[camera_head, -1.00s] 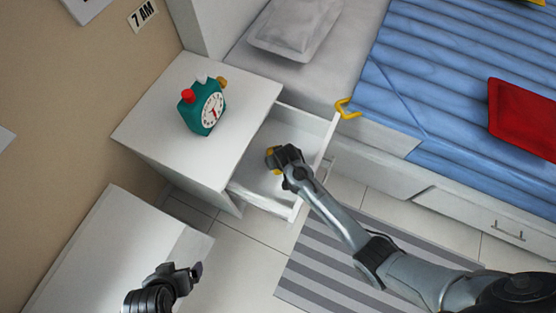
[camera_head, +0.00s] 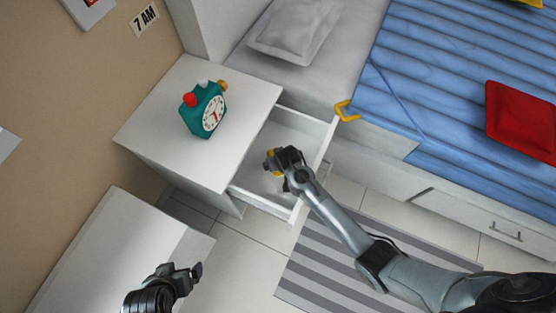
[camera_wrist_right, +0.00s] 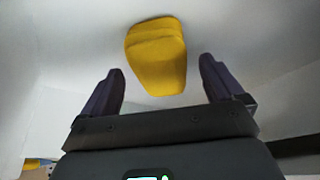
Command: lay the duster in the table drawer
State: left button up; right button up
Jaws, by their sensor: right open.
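The yellow duster (camera_wrist_right: 157,55) lies against the pale inside of the open table drawer (camera_head: 297,122). In the head view, only small yellow parts of it show beside my right gripper (camera_head: 272,164), which hides the rest. My right gripper also shows in the right wrist view (camera_wrist_right: 160,88), with its dark fingers wide apart and the duster between and beyond their tips. No finger touches the duster there. My left gripper (camera_head: 192,271) is low at the left, away from the drawer, and its finger gap is unclear.
A green alarm clock (camera_head: 204,108) stands on the white bedside table (camera_head: 160,125). The bed (camera_head: 440,75) with a red pillow (camera_head: 522,120) is at the right. A yellow hook-shaped thing (camera_head: 345,111) is by the drawer's far corner. A striped rug (camera_head: 335,262) covers the floor.

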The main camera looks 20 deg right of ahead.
jog(key=p+v, duration=0.4)
jog(key=v, duration=0.4)
jog(key=shift+s+r, duration=0.1)
jog(key=shift+r, duration=0.3)
jog(key=shift+s+r+p, duration=0.25)
jog(key=shift+r+p, duration=0.05)
jog(key=shift+r, duration=0.15)
